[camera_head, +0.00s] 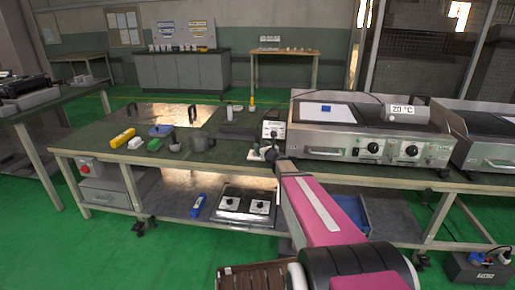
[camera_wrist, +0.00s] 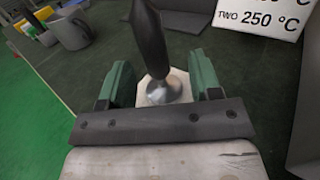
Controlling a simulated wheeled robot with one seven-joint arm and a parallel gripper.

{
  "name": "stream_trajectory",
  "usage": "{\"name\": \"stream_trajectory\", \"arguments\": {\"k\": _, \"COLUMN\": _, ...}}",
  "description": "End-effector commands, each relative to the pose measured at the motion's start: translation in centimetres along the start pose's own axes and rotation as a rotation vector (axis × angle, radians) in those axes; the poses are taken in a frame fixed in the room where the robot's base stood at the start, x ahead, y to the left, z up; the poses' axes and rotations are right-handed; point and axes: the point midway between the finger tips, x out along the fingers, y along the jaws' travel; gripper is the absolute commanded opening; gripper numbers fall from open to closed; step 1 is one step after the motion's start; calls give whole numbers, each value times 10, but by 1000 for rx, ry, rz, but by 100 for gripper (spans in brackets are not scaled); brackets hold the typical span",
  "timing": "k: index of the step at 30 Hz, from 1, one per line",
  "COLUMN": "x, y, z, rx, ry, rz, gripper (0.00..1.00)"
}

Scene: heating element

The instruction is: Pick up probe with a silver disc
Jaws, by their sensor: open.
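The probe (camera_wrist: 150,42) has a black handle and a shiny silver disc (camera_wrist: 165,91) at its lower end. In the wrist view it stands nearly upright, with the disc over a small pale base (camera_wrist: 146,98). My gripper (camera_wrist: 161,82) is open, with one green finger on each side of the probe's lower part. I cannot tell whether either finger touches it. The probe is hard to make out there.
A sign (camera_head: 273,130) stands just behind my gripper. The steel hot plate (camera_head: 345,145) with a white sheet (camera_head: 328,112) is to the right. A grey mug (camera_head: 201,141), a yellow device (camera_head: 123,138) and small containers lie left. The bench's middle top has free room.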

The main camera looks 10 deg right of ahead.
Motion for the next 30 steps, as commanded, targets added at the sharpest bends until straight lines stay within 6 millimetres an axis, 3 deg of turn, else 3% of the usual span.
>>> {"name": "stream_trajectory", "arguments": {"k": 5, "x": 12, "y": 2, "z": 2, "rx": -1, "ry": 0, "rz": 1, "gripper": 58}}
{"name": "stream_trajectory", "arguments": {"k": 14, "x": 51, "y": 4, "z": 5, "rx": -1, "ry": 0, "rz": 0, "gripper": 58}}
{"name": "stream_trajectory", "arguments": {"k": 22, "x": 54, "y": 5, "z": 5, "rx": -1, "ry": 0, "rz": 0, "gripper": 58}}
{"name": "stream_trajectory", "arguments": {"k": 27, "x": 54, "y": 5, "z": 5, "rx": -2, "ry": 0, "rz": 1, "gripper": 3}}
{"name": "stream_trajectory", "arguments": {"k": 30, "x": 53, "y": 5, "z": 5, "rx": -1, "ry": 0, "rz": 1, "gripper": 0}}
